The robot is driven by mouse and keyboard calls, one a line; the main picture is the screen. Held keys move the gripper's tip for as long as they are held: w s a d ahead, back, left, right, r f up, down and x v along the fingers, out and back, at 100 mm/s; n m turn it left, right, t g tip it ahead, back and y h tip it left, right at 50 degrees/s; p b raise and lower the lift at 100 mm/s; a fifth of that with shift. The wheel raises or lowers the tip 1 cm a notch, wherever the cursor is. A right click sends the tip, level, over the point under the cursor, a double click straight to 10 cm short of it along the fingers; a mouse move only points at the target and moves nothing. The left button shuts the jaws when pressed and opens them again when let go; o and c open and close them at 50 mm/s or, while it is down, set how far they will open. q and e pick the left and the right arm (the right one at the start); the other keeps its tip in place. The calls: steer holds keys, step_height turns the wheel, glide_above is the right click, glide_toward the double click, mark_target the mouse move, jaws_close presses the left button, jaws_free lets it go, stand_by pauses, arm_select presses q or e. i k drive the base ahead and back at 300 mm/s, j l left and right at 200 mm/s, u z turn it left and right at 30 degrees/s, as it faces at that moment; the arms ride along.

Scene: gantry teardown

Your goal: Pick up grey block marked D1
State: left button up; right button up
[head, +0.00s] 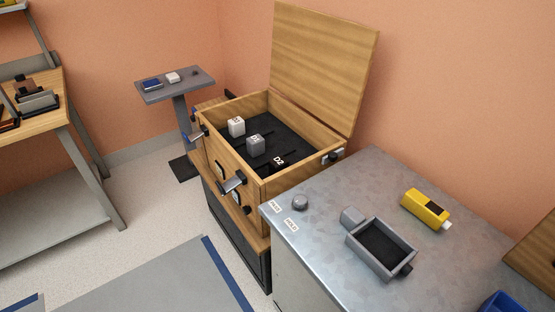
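The grey block marked D1 (256,144) sits on the dark floor inside an open wooden box (228,161). A white block (237,127) stands just to its left and a little farther back. A dark patch with the label D2 (278,161) shows to its right; I cannot tell its shape. Neither of my grippers is in view, and nothing covers the block's top.
The box lid (323,65) stands raised at the back. Grey latches (233,183) stick out from the box front. A metal-topped cabinet (335,190) at the right holds a grey tray (352,238) and a yellow device (426,208). Free floor lies at front left.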

mark_target(256, 144)
steer(key=z, duration=0.4)
steer(key=i+j+z, duration=0.15)
steer(key=j+z, duration=0.25)
steer(key=i+j+z, duration=0.1)
steer(key=z, duration=0.3)
steer(key=j+z, duration=0.35)
